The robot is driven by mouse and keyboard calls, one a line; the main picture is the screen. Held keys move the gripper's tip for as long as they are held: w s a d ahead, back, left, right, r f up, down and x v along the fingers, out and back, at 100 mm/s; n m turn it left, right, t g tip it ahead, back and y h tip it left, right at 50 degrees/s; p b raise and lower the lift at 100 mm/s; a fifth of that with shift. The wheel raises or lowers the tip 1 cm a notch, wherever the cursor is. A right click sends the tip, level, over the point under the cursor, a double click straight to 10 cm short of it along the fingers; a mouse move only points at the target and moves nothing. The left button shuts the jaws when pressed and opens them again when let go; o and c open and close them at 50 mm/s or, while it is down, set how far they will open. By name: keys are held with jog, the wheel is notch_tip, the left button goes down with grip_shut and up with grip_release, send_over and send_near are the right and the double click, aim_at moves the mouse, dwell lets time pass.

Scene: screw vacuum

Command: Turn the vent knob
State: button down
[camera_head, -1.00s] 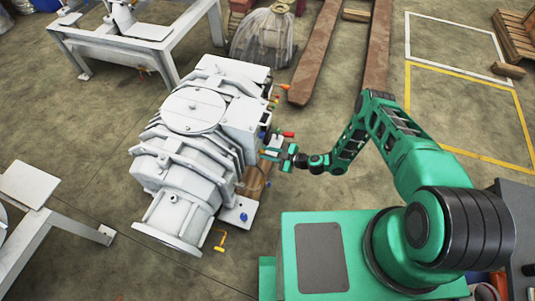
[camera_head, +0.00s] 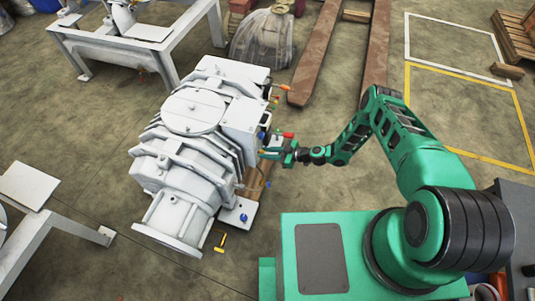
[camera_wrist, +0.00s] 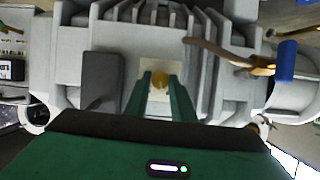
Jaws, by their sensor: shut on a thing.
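In the head view my gripper (camera_head: 266,153) is at the right side of the white machine (camera_head: 194,110). The knob cannot be made out there.
A blue-handled brass lever (camera_wrist: 286,62) stands right of my fingers in the wrist view. A red handle (camera_head: 288,135) is just above my gripper in the head view. Brown steel beams (camera_head: 314,55) lie behind. The floor (camera_head: 330,205) below my forearm is clear.

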jog(key=shift+w, duration=0.1)
jog(key=c, duration=1.5)
grip_release()
jog(key=v, duration=1)
jog(key=shift+d, duration=0.35)
